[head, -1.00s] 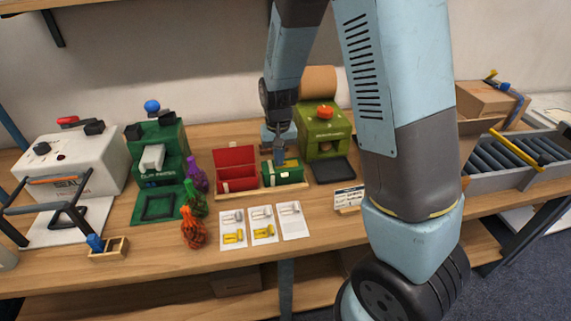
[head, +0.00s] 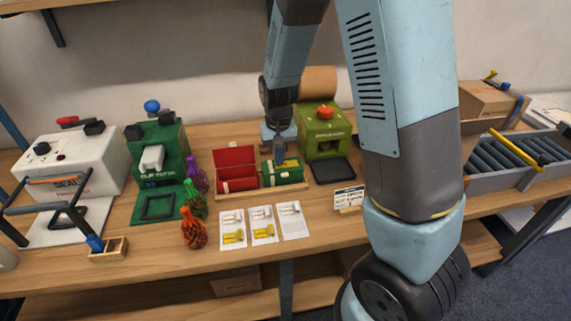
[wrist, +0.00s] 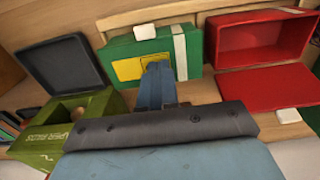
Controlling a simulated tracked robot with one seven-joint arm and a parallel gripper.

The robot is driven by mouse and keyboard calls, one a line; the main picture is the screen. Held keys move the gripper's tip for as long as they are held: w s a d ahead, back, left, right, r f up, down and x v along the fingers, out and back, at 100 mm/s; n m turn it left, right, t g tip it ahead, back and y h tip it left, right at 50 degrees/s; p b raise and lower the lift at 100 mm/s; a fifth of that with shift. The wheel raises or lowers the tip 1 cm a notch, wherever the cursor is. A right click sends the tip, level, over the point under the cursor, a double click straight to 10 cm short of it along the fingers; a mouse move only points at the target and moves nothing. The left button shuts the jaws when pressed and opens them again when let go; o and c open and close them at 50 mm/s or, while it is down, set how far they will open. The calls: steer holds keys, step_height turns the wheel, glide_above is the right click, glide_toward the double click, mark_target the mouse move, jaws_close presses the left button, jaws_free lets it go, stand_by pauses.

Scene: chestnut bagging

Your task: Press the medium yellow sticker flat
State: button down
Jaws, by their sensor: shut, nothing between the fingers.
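The green box (head: 284,176) sits closed on a wooden tray, right of the open red box (head: 236,172). In the wrist view the green box (wrist: 186,58) carries a yellow sticker (wrist: 127,69) on its face, beside a pale band. My gripper (wrist: 157,72) is shut and empty. Its fingertips are at the sticker's edge and hide part of it. I cannot tell whether they touch it or whether the sticker lies fully flat. In the head view my gripper (head: 280,160) points down over the green box's top.
A green machine with a red knob (head: 325,130) stands close right of the box. Cards with small yellow and white pieces (head: 262,224) lie in front. Purple, green and orange net bags (head: 194,234) stand to the left, near the clip press (head: 157,145).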

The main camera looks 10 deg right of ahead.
steer(key=shift+r, duration=3.2)
steer(key=shift+r, duration=0.1)
steer(key=s+d+r+t+y, duration=0.1)
steer(key=s+d+r, duration=0.3)
steer(key=r, duration=0.3)
steer(key=s+d+r+t, duration=0.2)
steer(key=s+d+r, duration=0.25)
steer(key=r, duration=0.25)
steer(key=s+d+r+t, duration=0.1)
steer(key=s+d+r, duration=0.1)
steer(key=s, duration=0.4)
steer(key=s+d+r+t+h, duration=0.1)
steer(key=s+r, duration=0.4)
steer(key=s, duration=0.2)
steer(key=shift+d+t, duration=0.3)
steer(key=shift+d, duration=0.1)
steer(key=shift+s, duration=0.1)
